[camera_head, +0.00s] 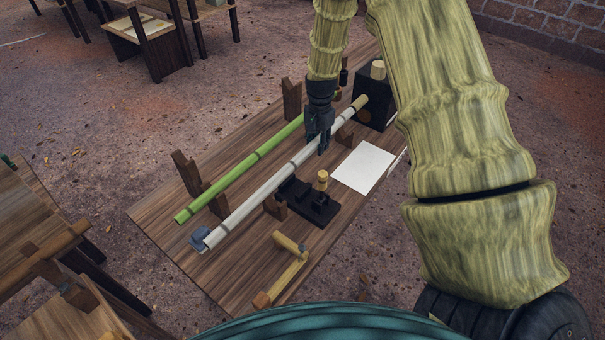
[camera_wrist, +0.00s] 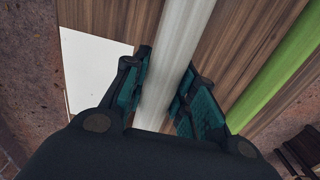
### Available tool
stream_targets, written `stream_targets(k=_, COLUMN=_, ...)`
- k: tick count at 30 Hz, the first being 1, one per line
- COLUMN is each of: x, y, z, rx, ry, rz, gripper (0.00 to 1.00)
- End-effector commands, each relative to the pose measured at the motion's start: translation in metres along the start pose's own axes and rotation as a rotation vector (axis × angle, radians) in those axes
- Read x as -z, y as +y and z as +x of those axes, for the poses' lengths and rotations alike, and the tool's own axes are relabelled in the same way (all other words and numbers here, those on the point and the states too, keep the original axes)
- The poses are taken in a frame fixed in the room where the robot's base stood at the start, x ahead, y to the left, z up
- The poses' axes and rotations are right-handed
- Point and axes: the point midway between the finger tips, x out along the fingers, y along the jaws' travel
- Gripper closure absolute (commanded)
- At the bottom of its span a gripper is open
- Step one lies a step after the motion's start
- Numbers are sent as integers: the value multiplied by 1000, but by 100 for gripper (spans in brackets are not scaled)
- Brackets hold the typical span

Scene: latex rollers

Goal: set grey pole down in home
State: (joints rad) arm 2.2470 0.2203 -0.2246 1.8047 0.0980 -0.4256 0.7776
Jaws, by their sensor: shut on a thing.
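The grey pole (camera_head: 259,195) is a long pale rod lying lengthwise over the wooden table (camera_head: 161,213). My gripper (camera_head: 319,146) is around it near its far end, fingers pointing down. In the wrist view the grey pole (camera_wrist: 183,41) runs between the two fingers of my gripper (camera_wrist: 168,98), which are shut on it. A wooden bracket (camera_head: 345,133) stands beside the pole near my gripper. A small blue-grey piece (camera_head: 199,238) is at the pole's near end. Whether the pole rests on its brackets or hangs just above them I cannot tell. No marked home is readable.
A green pole (camera_head: 238,170) lies parallel on the left, by wooden uprights (camera_head: 186,172). A black box (camera_head: 371,107) stands at the far end. A white sheet (camera_head: 364,167), a dark stand (camera_head: 307,203) and a wooden-handled tool (camera_head: 283,279) lie to the right.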

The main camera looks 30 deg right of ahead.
Motion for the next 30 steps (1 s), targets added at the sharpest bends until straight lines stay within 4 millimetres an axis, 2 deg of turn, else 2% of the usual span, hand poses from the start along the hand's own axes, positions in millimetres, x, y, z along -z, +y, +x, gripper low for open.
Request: stream_targets(k=30, x=0, y=0, z=-64, rx=0, ry=1, rz=0, gripper=99)
